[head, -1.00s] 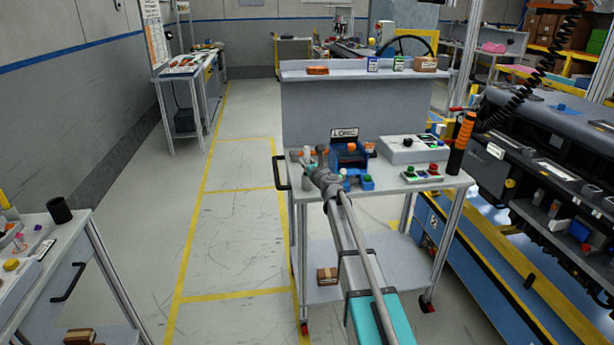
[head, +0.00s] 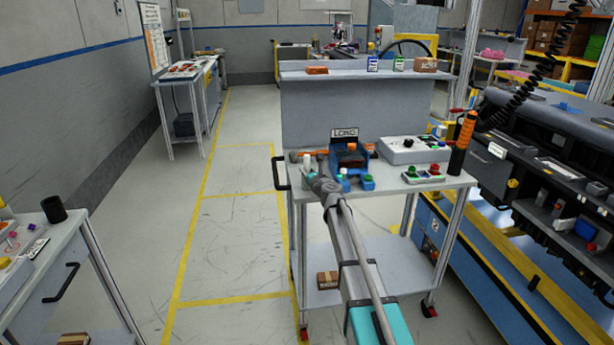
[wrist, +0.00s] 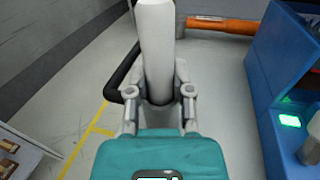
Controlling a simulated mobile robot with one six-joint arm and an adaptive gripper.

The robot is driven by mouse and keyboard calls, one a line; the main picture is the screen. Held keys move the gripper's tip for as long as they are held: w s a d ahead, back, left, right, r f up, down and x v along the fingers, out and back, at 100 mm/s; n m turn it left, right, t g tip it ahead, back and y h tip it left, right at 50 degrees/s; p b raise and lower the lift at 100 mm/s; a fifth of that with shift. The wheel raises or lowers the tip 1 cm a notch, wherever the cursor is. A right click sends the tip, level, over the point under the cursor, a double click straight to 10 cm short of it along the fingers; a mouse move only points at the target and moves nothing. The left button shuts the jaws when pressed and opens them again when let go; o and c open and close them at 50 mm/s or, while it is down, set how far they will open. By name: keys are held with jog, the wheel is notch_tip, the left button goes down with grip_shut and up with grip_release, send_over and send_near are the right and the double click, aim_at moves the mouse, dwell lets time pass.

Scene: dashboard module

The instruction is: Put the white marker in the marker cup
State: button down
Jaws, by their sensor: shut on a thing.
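The white marker (wrist: 157,45) stands upright between the fingers of my gripper (wrist: 160,100) in the wrist view. The fingers are shut on its lower part. In the head view my gripper (head: 311,172) is at the left end of the cart's top. The white marker (head: 307,160) shows there as a small pale shape. A black cup (head: 54,209), which may be the marker cup, stands on the bench at the far left, well away from my gripper. Its inside is too dark to read.
The cart top (head: 400,185) holds a blue fixture (head: 350,160), an orange-handled tool (wrist: 222,25), a grey box and a button panel (head: 423,174). A black handle (head: 280,173) juts from the cart's left side. Open floor lies between the cart and left bench (head: 82,240).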

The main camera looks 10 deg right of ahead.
jog(key=shift+f, duration=0.15)
jog(key=c, duration=0.5)
grip_release()
jog(key=v, duration=1.2)
jog(key=shift+a, duration=0.1)
dwell(0.6)
jog(key=s+a+f+n+g+y, duration=0.1)
jog(key=s+a+f+n+g, duration=0.45)
jog(key=s+n, duration=0.4)
jog(key=s+a+f+n+g+y, duration=0.2)
jog(key=s+a+f+n+g, duration=0.3)
jog(key=n, duration=0.7)
jog(key=s+d+f+n+g+h, duration=0.2)
jog(key=s+n, duration=0.1)
jog(key=s, duration=0.3)
jog(key=s+d+f+n+g+h, duration=0.2)
jog(key=s+d+f+n+h, duration=0.1)
jog(key=s, duration=0.4)
jog(key=s+d+f+n+g+h, duration=0.2)
jog(key=s+n+g, duration=0.1)
jog(key=s+n, duration=0.2)
jog(key=shift+s+d+f+n+h, duration=0.15)
jog(key=shift+s+f, duration=0.05)
jog(key=shift+s, duration=0.15)
jog(key=shift+s+d+f+n+h, duration=0.1)
jog(key=shift+s+f+h, duration=0.1)
jog(key=shift+s, duration=0.15)
